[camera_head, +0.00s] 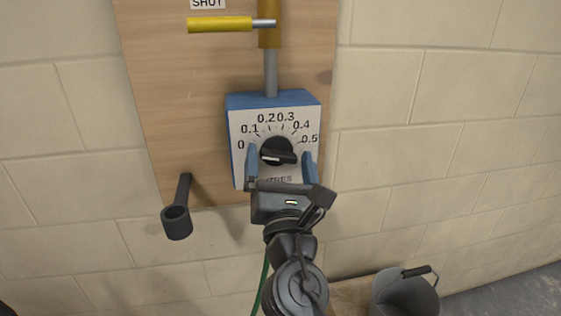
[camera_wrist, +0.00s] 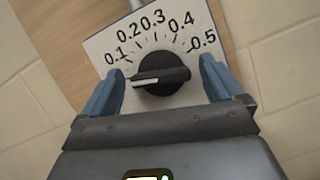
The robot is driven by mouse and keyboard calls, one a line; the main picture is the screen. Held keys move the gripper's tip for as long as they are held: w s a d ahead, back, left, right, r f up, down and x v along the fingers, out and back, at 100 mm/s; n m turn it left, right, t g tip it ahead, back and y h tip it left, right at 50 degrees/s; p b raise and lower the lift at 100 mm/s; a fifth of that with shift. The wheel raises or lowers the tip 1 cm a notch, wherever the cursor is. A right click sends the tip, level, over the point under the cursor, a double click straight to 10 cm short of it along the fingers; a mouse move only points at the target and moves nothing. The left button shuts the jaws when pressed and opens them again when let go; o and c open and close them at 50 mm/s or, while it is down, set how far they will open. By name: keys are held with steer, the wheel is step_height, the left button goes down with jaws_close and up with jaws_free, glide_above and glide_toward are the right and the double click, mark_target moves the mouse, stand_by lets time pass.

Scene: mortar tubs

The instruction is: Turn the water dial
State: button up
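The water dial (camera_head: 278,151) is a round black knob with a raised grip on a white face. The face is marked 0 to 0.5 litres, on a blue box (camera_head: 272,100). The dial's white mark lies on its left half and points left, near the 0 side. My gripper (camera_head: 280,155) is open in front of the face, with one blue finger left of the knob and one right. In the wrist view the knob (camera_wrist: 160,73) sits between the spread fingers (camera_wrist: 158,85), with gaps on both sides. The left finger hides the 0 there.
The box is on a wooden board (camera_head: 180,90) on a block wall. Above is a yellow lever (camera_head: 220,24) under a SHUT label, with a grey pipe (camera_head: 270,72). A dark spout (camera_head: 177,215) juts out lower left. A grey bucket (camera_head: 400,295) stands lower right.

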steer(key=c, duration=1)
steer(key=shift+o, duration=0.2)
